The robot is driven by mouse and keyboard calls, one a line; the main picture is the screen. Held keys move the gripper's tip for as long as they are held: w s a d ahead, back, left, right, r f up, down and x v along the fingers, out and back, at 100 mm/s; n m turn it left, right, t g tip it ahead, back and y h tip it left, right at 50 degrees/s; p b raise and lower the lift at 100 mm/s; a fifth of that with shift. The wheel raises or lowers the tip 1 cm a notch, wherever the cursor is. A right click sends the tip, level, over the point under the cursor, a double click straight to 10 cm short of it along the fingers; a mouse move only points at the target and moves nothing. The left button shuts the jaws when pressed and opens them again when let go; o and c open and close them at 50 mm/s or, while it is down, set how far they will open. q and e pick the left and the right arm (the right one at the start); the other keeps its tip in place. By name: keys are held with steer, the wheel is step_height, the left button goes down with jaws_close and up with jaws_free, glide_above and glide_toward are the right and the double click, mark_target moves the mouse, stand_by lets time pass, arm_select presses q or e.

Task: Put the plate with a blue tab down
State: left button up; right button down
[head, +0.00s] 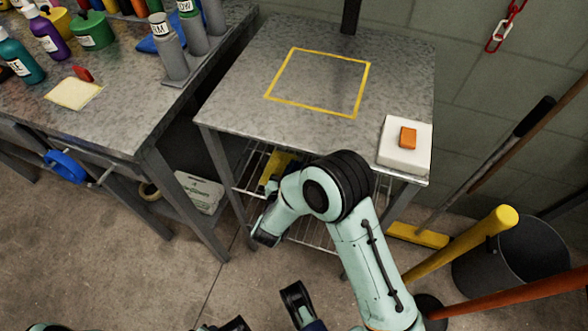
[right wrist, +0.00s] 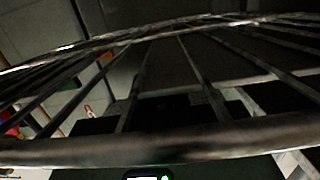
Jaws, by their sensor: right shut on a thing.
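The grey metal table (head: 222,108) carries an empty yellow outlined square (head: 362,92). My right arm bends in front of this table, and its hand (head: 267,236) points down and left, low by the wire shelf. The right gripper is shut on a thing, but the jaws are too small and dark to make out. I cannot see the plate or its blue tab clearly in either view. The right wrist view shows wire shelf bars (right wrist: 150,148) very close to the camera. Dark parts of mine show at the bottom of the head view; I cannot tell the left jaws' state.
A white block with an orange piece (head: 408,137) sits at the table's right corner. A workbench (head: 120,125) with bottles and a pale plate with a red tab (head: 74,93) is on the left. A dark bucket (head: 510,262) and broom (head: 420,236) stand right.

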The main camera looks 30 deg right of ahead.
arm_select(q)
steer(key=shift+r, duration=0.1)
arm_select(e)
steer(key=shift+r, duration=0.15)
steer(key=c, duration=1.1)
jaws_free()
arm_select(q)
steer(key=shift+s, duration=0.1)
arm_select(e)
steer(key=p+v, duration=0.1)
steer(key=v, duration=0.5)
steer(key=shift+s+a+p, duration=0.1)
steer(key=shift+a+p, duration=0.15)
steer(key=shift+p, duration=0.1)
arm_select(q)
steer(key=r, duration=0.1)
steer(key=d+r, duration=0.1)
steer(key=r+p, duration=0.1)
steer(key=shift+w+d+r, duration=0.25)
steer(key=shift+w+r, duration=0.05)
steer(key=shift+r, duration=0.05)
arm_select(e)
steer(key=v, duration=0.5)
steer(key=shift+s+a, duration=0.2)
steer(key=shift+s, duration=0.05)
